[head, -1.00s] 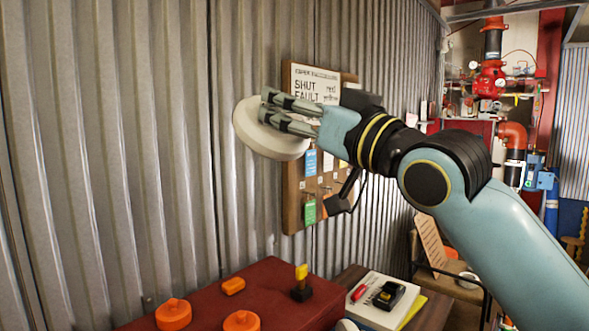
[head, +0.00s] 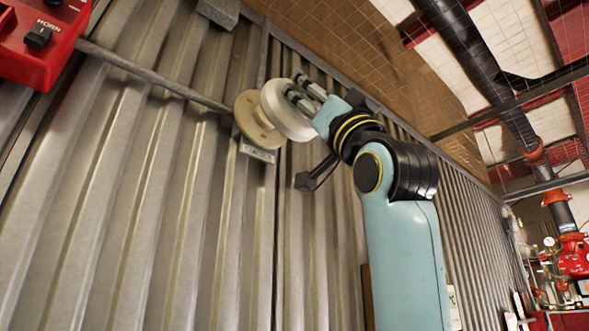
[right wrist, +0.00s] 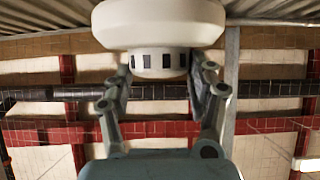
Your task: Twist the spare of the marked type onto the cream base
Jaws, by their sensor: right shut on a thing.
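The cream base (head: 252,127) is a round disc high on the corrugated wall, with a small label plate (head: 257,152) below it. My right gripper (head: 297,90) is shut on a round white detector (head: 280,112) and holds it right in front of the base, overlapping its right side. I cannot tell whether the two touch. In the right wrist view the detector (right wrist: 160,24) sits between the fingertips (right wrist: 160,68), its band of dark slots showing. The detector hides part of the base's face. My left gripper is not in view.
A metal conduit (head: 150,75) runs along the wall to the base. A red box marked HORN (head: 42,42) is at the upper left. A grey box (head: 220,12) is above the base. Red pipework (head: 570,255) stands far right. The wall below the base is clear.

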